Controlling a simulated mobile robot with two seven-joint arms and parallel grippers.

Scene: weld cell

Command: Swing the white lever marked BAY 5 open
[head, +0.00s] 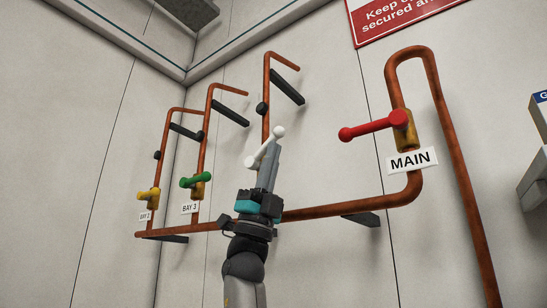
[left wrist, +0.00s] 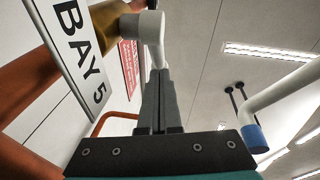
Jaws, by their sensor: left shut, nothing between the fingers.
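The white lever (head: 265,148) slants up to the right in the head view, ending in a round knob. My left gripper (head: 271,148) stands upright in front of it, partly covering it and hiding its valve and label. In the left wrist view the lever's thick white hub (left wrist: 146,25) sits on a brass valve (left wrist: 108,18), beside the BAY 5 label (left wrist: 82,55). There my left gripper's fingers (left wrist: 161,74) are together, with nothing between them, and overlap the lever's arm. I cannot tell whether they touch it. My right gripper is not in view.
Copper pipes (head: 345,210) run along the wall. The yellow lever (head: 148,196), the green lever (head: 195,181) marked BAY 3, and the red lever (head: 372,127) above the MAIN label (head: 411,160) stand on other valves. Black brackets (head: 287,87) jut from the wall.

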